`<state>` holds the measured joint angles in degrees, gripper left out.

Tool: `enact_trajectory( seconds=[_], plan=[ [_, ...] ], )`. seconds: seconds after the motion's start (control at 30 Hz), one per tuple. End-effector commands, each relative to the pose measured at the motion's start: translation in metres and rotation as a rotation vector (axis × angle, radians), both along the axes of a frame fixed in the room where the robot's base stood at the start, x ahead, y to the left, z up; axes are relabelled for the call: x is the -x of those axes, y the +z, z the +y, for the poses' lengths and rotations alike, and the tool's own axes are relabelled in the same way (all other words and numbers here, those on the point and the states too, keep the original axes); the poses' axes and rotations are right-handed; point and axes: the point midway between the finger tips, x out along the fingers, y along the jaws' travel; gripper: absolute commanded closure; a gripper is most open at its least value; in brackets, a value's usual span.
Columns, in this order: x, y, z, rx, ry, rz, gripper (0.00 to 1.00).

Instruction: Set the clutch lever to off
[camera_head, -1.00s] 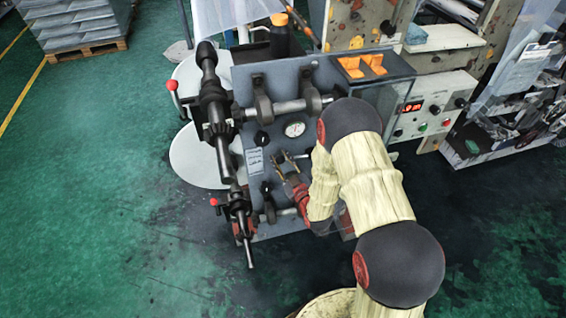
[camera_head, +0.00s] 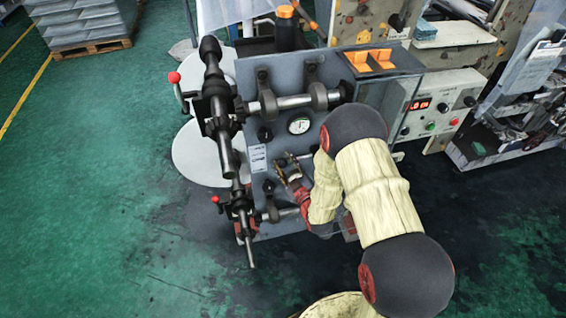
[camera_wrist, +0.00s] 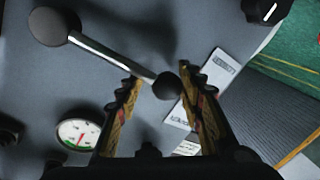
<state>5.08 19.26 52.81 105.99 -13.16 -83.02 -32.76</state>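The lever (camera_wrist: 115,57) in the wrist view has a bright metal rod running from a dark round hub at upper left down to a black ball knob. I take it to be the clutch lever; its marking is not readable. My gripper (camera_wrist: 162,88) is open, its two fingers on either side of the knob, with gaps visible. In the head view my gripper (camera_head: 289,168) is at the grey machine panel (camera_head: 335,95), below the gauge (camera_head: 299,124). There my arm partly hides the panel, and the lever cannot be made out clearly.
A white label (camera_head: 257,158) is on the panel left of my gripper. Heavy dark shafts (camera_head: 222,120) with red-knobbed handles stand out on the machine's left. A control box (camera_head: 440,108) is at right. Green floor (camera_head: 100,220) is clear at left.

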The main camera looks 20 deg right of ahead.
Motion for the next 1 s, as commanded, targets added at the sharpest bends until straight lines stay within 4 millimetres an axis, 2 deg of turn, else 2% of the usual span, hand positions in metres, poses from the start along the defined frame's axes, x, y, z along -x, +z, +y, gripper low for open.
enact_trajectory(
  seconds=[0.47,0.8,1.0],
  plan=[
    [-0.001,0.003,0.0,0.002,0.001,-0.008,0.41],
    [0.001,0.004,0.0,0.003,0.002,-0.009,0.41],
    [0.026,0.006,-0.004,0.002,0.002,-0.008,0.41]
  ],
)
